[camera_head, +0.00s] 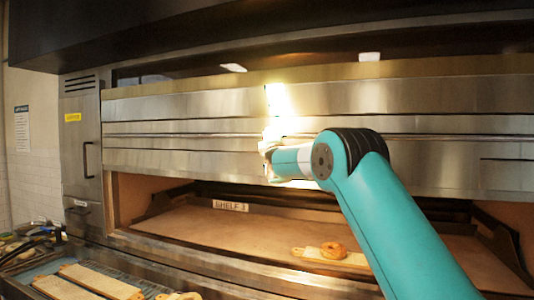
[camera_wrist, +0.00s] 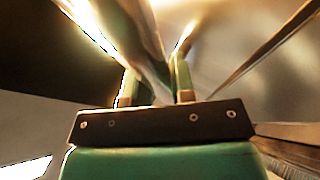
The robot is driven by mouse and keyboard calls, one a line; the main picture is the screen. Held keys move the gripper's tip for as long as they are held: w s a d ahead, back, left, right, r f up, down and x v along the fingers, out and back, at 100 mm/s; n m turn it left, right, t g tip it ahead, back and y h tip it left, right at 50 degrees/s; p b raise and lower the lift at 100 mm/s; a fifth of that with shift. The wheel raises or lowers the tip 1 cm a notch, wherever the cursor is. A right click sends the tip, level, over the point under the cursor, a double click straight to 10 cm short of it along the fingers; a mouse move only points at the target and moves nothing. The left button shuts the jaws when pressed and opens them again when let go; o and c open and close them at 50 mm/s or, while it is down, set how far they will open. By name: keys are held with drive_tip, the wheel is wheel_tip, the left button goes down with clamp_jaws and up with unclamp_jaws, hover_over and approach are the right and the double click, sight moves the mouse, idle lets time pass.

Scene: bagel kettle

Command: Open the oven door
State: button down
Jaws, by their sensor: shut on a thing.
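The oven (camera_head: 400,97) has a wide stainless steel front with a long horizontal handle bar (camera_head: 190,136) across it. Below this panel a wide opening shows the lower deck. My gripper (camera_head: 268,152) is at the steel front near the middle, by the bar, with bright glare around it. In the wrist view my gripper (camera_wrist: 155,82) has its two green fingers on either side of a shiny metal bar, which looks like the oven door handle (camera_wrist: 146,50). The fingers are shut on it. My wrist hides part of the contact in the head view.
A bagel (camera_head: 333,250) lies on a light board (camera_head: 318,257) inside the lower deck, near the "SHELF 1" label (camera_head: 230,206). Long boards (camera_head: 100,281) lie on a rack at the lower left. A dark hood (camera_head: 200,35) overhangs the oven.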

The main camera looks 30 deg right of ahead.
drive_tip(key=shift+s+d+r+p, duration=0.1)
drive_tip(key=shift+r+p, duration=0.3)
drive_tip(key=shift+r, duration=1.25)
drive_tip(key=shift+f, duration=0.1)
drive_tip(key=c, duration=1)
unclamp_jaws()
drive_tip(key=shift+f, duration=0.1)
drive_tip(key=shift+s+a+f+b, duration=0.15)
drive_tip(key=shift+s+a+b, duration=0.1)
drive_tip(key=shift+b, duration=0.1)
drive_tip(key=shift+b+v, duration=5.6)
drive_tip(key=shift+v, duration=2.7)
drive_tip(key=shift+a, duration=0.1)
